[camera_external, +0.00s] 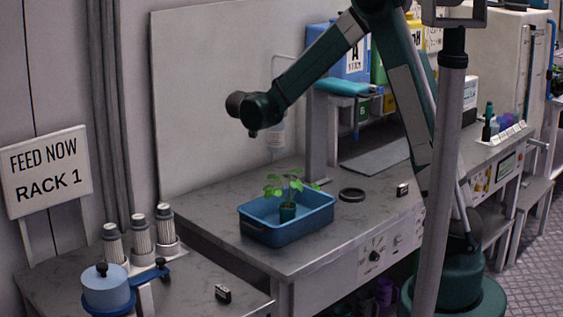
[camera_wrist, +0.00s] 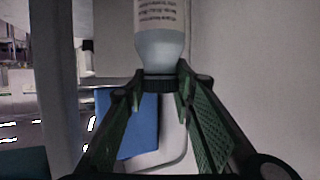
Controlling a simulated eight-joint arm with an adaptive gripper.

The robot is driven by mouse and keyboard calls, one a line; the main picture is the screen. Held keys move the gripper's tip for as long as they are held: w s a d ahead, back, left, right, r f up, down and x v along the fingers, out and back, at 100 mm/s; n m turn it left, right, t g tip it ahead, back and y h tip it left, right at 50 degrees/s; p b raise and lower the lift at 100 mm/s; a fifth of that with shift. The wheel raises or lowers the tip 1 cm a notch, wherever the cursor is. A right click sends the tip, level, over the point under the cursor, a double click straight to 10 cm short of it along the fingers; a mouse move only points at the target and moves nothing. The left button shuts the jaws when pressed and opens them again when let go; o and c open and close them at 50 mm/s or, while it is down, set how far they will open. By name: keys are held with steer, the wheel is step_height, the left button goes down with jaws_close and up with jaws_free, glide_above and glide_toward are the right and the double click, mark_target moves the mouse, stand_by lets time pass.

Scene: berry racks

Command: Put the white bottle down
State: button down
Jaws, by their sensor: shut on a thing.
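The white bottle (camera_wrist: 160,45) is in my gripper (camera_wrist: 160,90) in the wrist view. It has a pale label with print and a dark ribbed cap, and the fingers close around it at the cap end. In the external view the bottle (camera_external: 276,135) shows as a pale, partly see-through shape beside my wrist, above the grey bench (camera_external: 330,255) and in front of the white panel. It is clear of the bench top. The fingers are mostly hidden there behind my wrist.
A blue tub (camera_external: 275,238) with a green seedling in a pot (camera_external: 288,211) stands on the bench below. A black ring (camera_external: 352,195) lies right of it. A shelf with blue (camera_external: 352,62) and other containers stands behind. A grey mat (camera_external: 377,158) lies at the back right.

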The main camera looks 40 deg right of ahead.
mark_target(273, 138)
steer(key=shift+f+b, duration=0.65)
steer(key=shift+f, duration=2.5)
steer(key=shift+f+b, duration=0.4)
steer(key=shift+f, duration=1.55)
steer(key=c, duration=2)
jaws_free()
steer(key=shift+o, duration=0.3)
steer(key=p+v, duration=0.2)
steer(key=v, duration=1)
